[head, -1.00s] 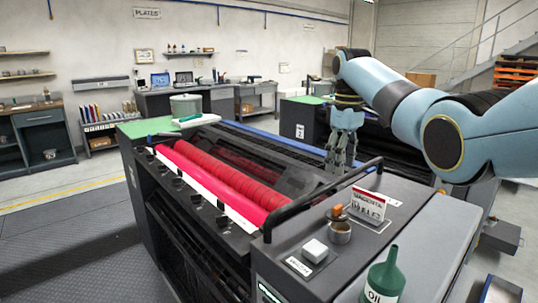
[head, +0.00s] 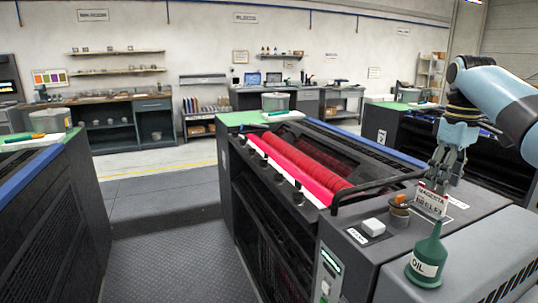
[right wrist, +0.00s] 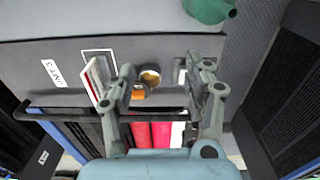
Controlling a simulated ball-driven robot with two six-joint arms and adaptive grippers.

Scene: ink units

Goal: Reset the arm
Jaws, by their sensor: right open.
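My right gripper (head: 446,172) hangs pointing down above the right part of the ink unit's top, behind the magenta sign (head: 431,203). In the right wrist view the right gripper (right wrist: 158,72) has its two fingers spread, with nothing held between them. The small tin with an orange-brown top (right wrist: 146,80) shows in the gap between the fingers, below them. My right arm (head: 497,97) comes in from the right edge. My left gripper does not show in either view.
Another unit (head: 50,220) stands at left. Dark floor (head: 175,245) between them is clear. Workbenches line the back wall.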

